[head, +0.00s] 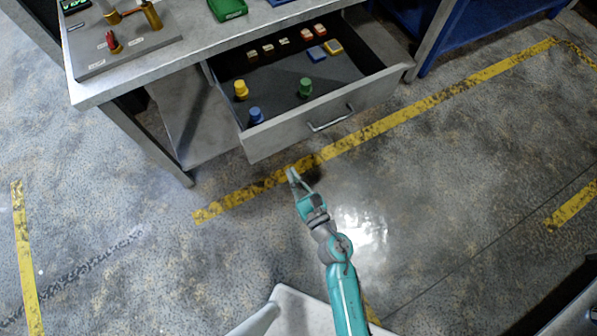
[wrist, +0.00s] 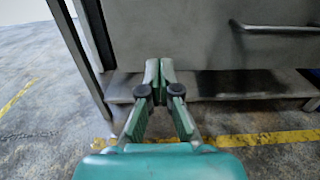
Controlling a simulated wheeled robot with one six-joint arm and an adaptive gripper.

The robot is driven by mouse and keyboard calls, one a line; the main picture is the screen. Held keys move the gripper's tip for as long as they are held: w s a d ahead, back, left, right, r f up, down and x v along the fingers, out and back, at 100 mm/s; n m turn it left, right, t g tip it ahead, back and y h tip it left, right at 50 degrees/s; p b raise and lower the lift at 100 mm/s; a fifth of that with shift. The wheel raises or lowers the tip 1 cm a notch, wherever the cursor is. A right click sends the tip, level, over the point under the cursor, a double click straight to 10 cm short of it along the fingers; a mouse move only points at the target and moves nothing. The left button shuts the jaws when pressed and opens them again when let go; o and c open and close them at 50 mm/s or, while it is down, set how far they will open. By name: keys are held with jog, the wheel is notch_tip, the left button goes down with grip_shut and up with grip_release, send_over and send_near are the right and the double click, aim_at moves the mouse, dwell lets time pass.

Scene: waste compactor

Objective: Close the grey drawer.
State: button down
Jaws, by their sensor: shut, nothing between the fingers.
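The grey drawer (head: 280,138) is pulled out from under the workbench in the head view. Its front carries a metal bar handle (head: 331,119). Inside lie yellow, blue and green knob-like pieces and several small blocks. My gripper (head: 291,173) is shut and empty, in front of the drawer's left part and left of the handle. In the wrist view the shut fingertips (wrist: 159,64) show against the lower left part of the drawer front (wrist: 200,35), with the handle (wrist: 275,28) at upper right. I cannot tell whether they touch the front.
The workbench top (head: 205,43) holds a grey board (head: 130,48) with brass fittings and a green tray (head: 228,8). A bench leg (head: 155,152) stands left of the drawer. A blue frame (head: 440,40) stands at right. The floor in front is clear, with yellow lines.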

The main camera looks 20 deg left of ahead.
aim_at(273, 142)
jog(key=x, duration=0.9)
jog(key=shift+w+a, duration=0.2)
jog(key=shift+a, duration=0.15)
